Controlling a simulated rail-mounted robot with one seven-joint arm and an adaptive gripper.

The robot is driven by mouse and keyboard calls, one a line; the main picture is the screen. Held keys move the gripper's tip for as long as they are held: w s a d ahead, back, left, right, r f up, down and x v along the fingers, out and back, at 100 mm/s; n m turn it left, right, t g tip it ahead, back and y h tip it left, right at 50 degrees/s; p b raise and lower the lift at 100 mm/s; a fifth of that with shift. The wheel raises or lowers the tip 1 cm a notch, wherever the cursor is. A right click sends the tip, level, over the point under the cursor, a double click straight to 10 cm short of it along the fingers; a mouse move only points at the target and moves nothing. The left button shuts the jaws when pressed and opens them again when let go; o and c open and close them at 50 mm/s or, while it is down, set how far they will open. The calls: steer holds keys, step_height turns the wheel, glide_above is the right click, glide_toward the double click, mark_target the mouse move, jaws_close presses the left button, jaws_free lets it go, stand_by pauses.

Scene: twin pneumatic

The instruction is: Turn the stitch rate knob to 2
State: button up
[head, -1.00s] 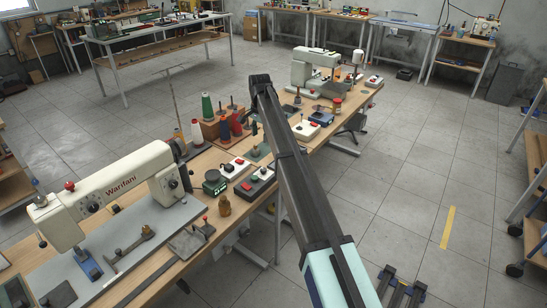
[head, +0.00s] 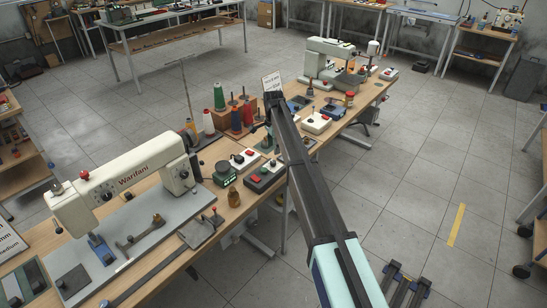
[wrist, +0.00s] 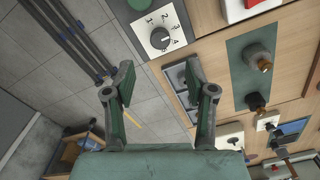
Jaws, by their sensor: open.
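The stitch rate knob (wrist: 160,38) is a dark round knob on a white plate with printed numbers, in the wrist view. It sits on a dark control box (wrist: 178,14); in the head view this looks like the black box (head: 258,183) with red and green buttons near the table's front edge. I cannot tell which number the knob points to. My gripper (wrist: 158,82) is open and empty, its two fingers spread wide below the knob in the wrist picture, apart from it. In the head view my arm hides the gripper and probably the knob.
A green mat (wrist: 240,55) with a small upright part lies near. Open floor lies right of the table.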

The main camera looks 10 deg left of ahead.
mark_target(274, 161)
step_height(274, 161, down, 8)
steer(key=shift+r+p, duration=0.15)
steer(key=shift+p, duration=0.95)
jaws_close()
